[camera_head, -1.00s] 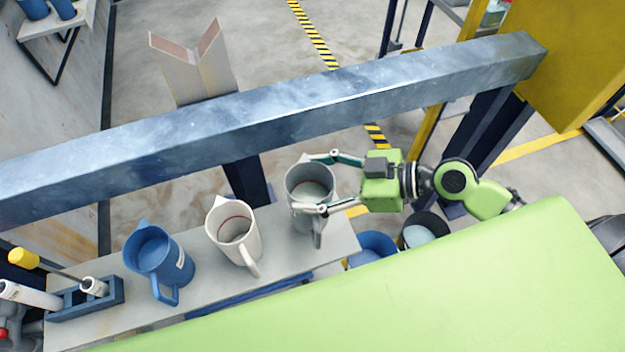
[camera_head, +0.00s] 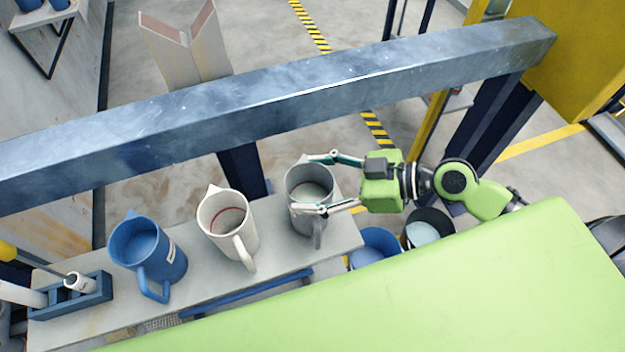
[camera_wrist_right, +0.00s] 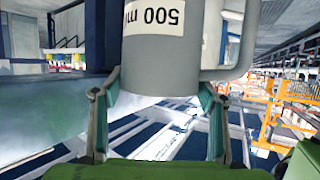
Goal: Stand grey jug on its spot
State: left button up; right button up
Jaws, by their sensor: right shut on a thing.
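The grey jug (camera_head: 309,196) is at the right end of the narrow grey shelf, its handle toward the bottom of the head view. My right gripper (camera_head: 322,184) comes in from the right and is shut on the jug, one finger on each side. Whether the jug's base touches the shelf is hidden. My left gripper is out of view.
A white jug (camera_head: 228,222) and a blue jug (camera_head: 147,252) stand on the shelf (camera_head: 195,295) to the left. A blue rack (camera_head: 95,296) with white tubes is at its left end. A thick steel beam (camera_head: 250,105) runs behind. Blue and dark buckets (camera_head: 376,240) stand below right.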

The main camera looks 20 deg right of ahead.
jog(key=shift+f+b, duration=0.4)
jog(key=shift+b, duration=0.15)
jog(key=o, duration=2.1)
jog(key=shift+c, duration=0.2)
jog(key=shift+o, duration=0.5)
jog(key=shift+f, duration=0.15)
jog(key=shift+d, duration=0.1)
jog(key=v, duration=1.2)
